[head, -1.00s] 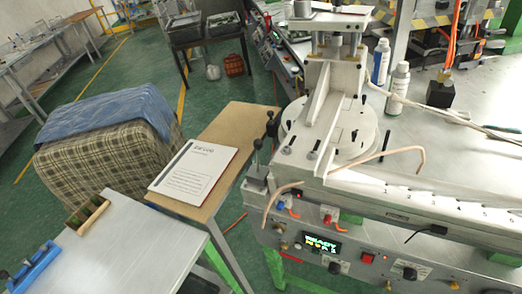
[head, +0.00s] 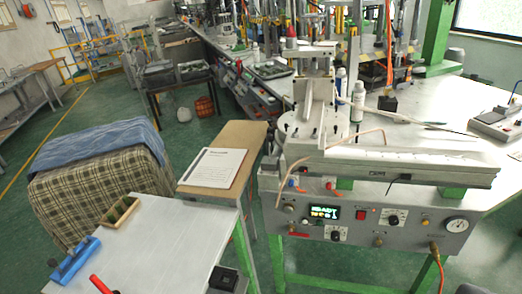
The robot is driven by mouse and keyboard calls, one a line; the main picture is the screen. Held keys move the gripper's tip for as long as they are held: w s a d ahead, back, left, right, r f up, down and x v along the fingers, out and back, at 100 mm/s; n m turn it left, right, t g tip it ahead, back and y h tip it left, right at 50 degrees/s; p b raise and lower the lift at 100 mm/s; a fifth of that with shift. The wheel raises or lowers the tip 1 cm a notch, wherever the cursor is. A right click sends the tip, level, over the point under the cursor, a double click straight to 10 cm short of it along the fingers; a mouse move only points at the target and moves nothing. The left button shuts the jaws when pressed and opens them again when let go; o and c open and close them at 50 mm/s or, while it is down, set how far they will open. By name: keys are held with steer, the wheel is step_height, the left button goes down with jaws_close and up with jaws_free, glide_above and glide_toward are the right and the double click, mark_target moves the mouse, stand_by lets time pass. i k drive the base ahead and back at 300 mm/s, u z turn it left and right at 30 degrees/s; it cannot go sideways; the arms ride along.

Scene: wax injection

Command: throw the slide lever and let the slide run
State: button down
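The wax injection machine stands at the right, with its grey front panel (head: 370,218) and a lit green display (head: 325,212) whose text I read only in part. A long pale slide rail (head: 410,158) runs to the right along its top. A pale upright clamp head (head: 316,95) stands over a round plate (head: 298,130) at the rail's left end. Small dark knobbed posts (head: 271,142) stand at the machine's left corner; I cannot tell which part is the slide lever. My gripper is not in view.
A grey table (head: 165,240) at the front left bears a wooden rack (head: 121,211), a blue tool (head: 75,260) and a red handle (head: 100,284). A plaid-covered block (head: 95,185) and a brown stand with a booklet (head: 213,167) lie beyond. Green floor shows between.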

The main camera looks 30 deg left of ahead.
mark_target(269, 136)
steer(key=u, duration=0.1)
steer(key=k, duration=0.15)
steer(key=z, duration=0.55)
steer(key=i, duration=1.3)
steer(key=u, duration=0.35)
steer(key=i, duration=1.05)
steer(key=u, duration=0.65)
